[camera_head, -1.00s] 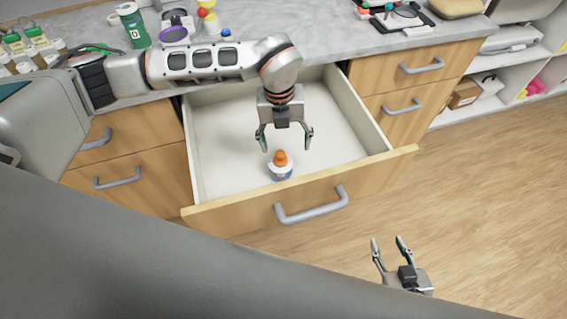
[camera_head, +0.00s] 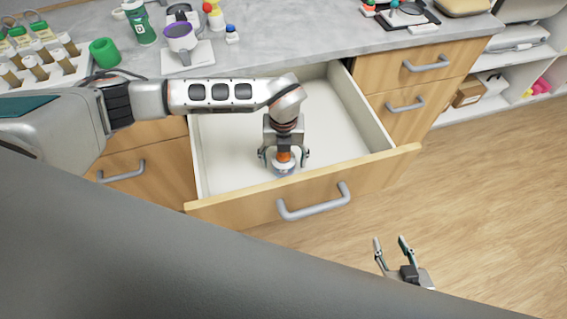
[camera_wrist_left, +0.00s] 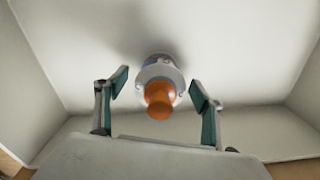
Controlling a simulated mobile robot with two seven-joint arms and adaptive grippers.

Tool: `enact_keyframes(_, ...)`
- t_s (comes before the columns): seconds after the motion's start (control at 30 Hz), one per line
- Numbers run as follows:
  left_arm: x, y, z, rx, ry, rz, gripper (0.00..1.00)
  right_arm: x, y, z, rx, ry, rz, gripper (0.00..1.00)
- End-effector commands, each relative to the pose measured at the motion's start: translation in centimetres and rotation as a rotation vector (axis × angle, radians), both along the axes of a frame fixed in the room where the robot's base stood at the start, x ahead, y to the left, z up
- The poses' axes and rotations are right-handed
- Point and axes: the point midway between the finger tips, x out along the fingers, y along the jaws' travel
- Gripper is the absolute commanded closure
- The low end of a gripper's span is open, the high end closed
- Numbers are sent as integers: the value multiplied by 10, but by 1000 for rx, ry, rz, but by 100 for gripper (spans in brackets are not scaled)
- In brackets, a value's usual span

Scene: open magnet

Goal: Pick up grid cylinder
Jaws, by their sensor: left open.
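A white bottle-like cylinder with an orange top (camera_head: 283,170) stands in the open drawer near its front wall. It also shows in the left wrist view (camera_wrist_left: 160,90), between the fingers. My left gripper (camera_head: 284,156) is open above it, one finger on each side, and a gap shows between fingers and bottle. The gripper hides part of the bottle. No grid pattern can be made out on it. My right gripper (camera_head: 391,247) is open and empty over the floor, right of the drawer front.
The drawer (camera_head: 350,115) is pulled out, with walls close around my left gripper and bare floor inside. The counter above holds a green cylinder (camera_head: 104,52), a rack of vials (camera_head: 35,62), a purple-rimmed cup (camera_head: 180,36) and a black tray (camera_head: 405,16).

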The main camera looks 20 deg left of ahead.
Motion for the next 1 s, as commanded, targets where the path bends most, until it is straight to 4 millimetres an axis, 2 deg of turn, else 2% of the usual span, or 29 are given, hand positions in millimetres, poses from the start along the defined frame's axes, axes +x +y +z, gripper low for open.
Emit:
enact_keyframes(0.07,0,0,0,0,0,0,32,-1,0,0,0,1,-1,60)
enact_keyframes(0.2,0,0,0,0,0,0,68,-1,0,-2,0,4,0,60)
enact_keyframes(0.27,0,0,0,0,0,0,82,-2,0,-3,0,5,0,60)
enact_keyframes(0.57,1,0,2,-1,-1,0,82,-3,0,-4,-1,9,-1,60)
enact_keyframes(0.73,1,0,10,-1,-3,0,82,-3,0,-4,-1,9,-1,60)
enact_keyframes(0.87,2,0,27,-2,-4,0,82,-2,0,-3,-1,8,-1,60)
enact_keyframes(1.0,3,0,57,-2,-7,-1,82,-2,0,-1,-1,6,0,60)
